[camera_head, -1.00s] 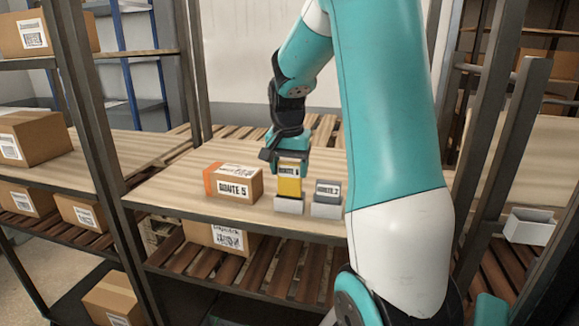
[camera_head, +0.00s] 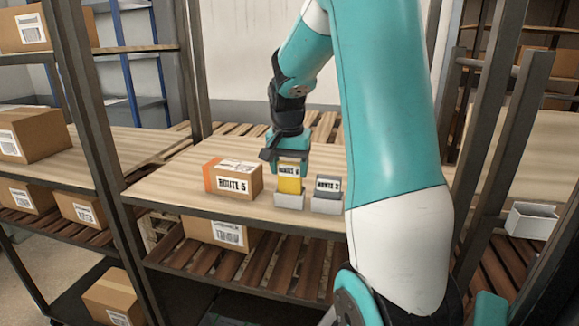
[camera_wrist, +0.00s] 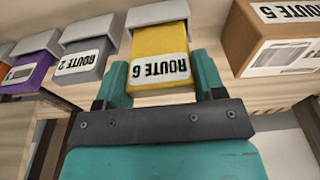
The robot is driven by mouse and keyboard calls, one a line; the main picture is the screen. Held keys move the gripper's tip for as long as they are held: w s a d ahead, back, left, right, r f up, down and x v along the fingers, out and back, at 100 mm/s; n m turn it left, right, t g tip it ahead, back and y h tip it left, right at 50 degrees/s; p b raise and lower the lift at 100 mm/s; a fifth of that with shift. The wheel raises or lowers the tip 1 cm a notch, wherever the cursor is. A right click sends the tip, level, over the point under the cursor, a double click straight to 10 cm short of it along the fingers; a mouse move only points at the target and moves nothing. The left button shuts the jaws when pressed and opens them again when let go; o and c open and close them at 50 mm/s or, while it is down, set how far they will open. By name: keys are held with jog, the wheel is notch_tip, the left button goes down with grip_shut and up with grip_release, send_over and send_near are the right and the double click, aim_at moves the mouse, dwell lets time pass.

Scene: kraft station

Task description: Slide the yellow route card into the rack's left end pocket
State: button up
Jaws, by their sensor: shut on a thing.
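The yellow card (camera_head: 289,185), labelled ROUTE 6, stands upright in the left end pocket (camera_head: 289,203) of the rack in the head view. Its lower part is hidden by the pale pocket front. My gripper (camera_head: 287,160) is above the pocket, shut on the card's upper part. In the wrist view, my gripper's two teal fingers (camera_wrist: 158,82) stand on either side of the yellow card (camera_wrist: 158,45). The pale pocket (camera_wrist: 157,13) shows at its far end. How deep the card sits cannot be told.
A grey ROUTE 2 card (camera_head: 327,186) stands in the neighbouring pocket, close to the right. A purple card (camera_wrist: 28,75) shows further along. A ROUTE 5 carton (camera_head: 233,181) stands just left of the rack. My arm hides the rack's middle. A pale empty holder (camera_head: 530,222) is at right.

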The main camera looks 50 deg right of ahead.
jog(key=shift+f+b, duration=0.4)
jog(key=shift+f, duration=0.3)
jog(key=o, duration=1)
jog(key=r, duration=0.5)
jog(key=a+r+b, duration=0.1)
jog(key=r, duration=0.5)
jog(key=s+a+r, duration=0.1)
jog(key=r, duration=0.5)
jog(key=shift+r, duration=0.15)
jog(key=shift+w, duration=0.1)
